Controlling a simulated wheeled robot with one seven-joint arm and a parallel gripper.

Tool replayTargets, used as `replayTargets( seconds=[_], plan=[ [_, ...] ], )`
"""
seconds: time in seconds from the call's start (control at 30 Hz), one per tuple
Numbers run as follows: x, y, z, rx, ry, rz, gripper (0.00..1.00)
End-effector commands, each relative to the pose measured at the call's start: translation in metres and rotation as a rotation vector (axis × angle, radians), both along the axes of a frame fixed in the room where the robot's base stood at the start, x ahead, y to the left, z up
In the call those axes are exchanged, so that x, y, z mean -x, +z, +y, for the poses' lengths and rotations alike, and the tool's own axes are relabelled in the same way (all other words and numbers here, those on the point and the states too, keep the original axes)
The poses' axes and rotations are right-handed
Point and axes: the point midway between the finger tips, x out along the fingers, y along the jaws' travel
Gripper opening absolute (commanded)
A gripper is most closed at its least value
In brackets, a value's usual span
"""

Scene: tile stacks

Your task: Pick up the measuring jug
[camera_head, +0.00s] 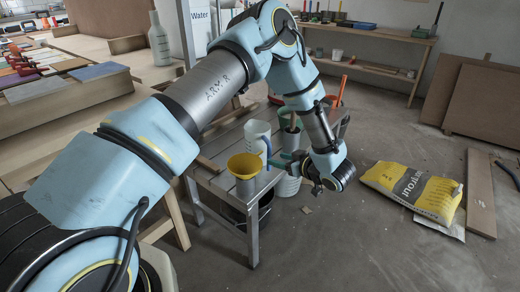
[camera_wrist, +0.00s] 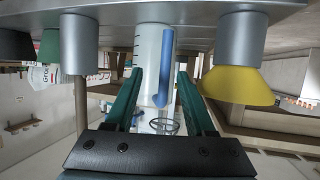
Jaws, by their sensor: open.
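The measuring jug (camera_head: 257,133) is a whitish, translucent vessel with a blue handle, standing upright on the grey metal bench (camera_head: 221,185). In the wrist view, which is upside down, the jug (camera_wrist: 146,55) shows tick marks and its blue handle faces me. My gripper (camera_head: 288,162) is low at the bench's right side, near the jug. In the wrist view my gripper (camera_wrist: 159,74) is open, with one green finger on each side of the jug's outline and the handle between them. I cannot tell whether the fingers touch it or how far ahead it stands.
A yellow funnel (camera_head: 244,162) on a grey metal cylinder stands close to the jug; the funnel (camera_wrist: 238,86) is right in the wrist view. Another metal cylinder (camera_wrist: 80,44) and a green container (camera_wrist: 50,46) are left. A cement bag (camera_head: 412,189) lies on the floor.

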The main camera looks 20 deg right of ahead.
Motion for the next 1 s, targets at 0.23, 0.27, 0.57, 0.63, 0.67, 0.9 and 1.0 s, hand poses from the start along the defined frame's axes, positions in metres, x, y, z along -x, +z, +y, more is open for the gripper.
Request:
replayTargets(
  seconds=[0.23,0.27,0.57,0.63,0.67,0.9,1.0],
  plan=[
    [-0.026,-0.015,0.016,-0.001,0.003,0.001,0.55],
    [-0.03,-0.017,0.016,0.0,0.003,0.001,0.55],
    [-0.044,-0.022,0.019,0.001,-0.002,0.001,0.55],
    [-0.044,-0.022,0.019,0.001,-0.002,0.001,0.55],
    [-0.044,-0.022,0.019,0.001,-0.002,0.0,0.55],
    [-0.044,-0.022,0.019,0.001,-0.002,0.0,0.29],
    [-0.044,-0.022,0.019,0.001,-0.002,0.0,0.17]
  ],
)
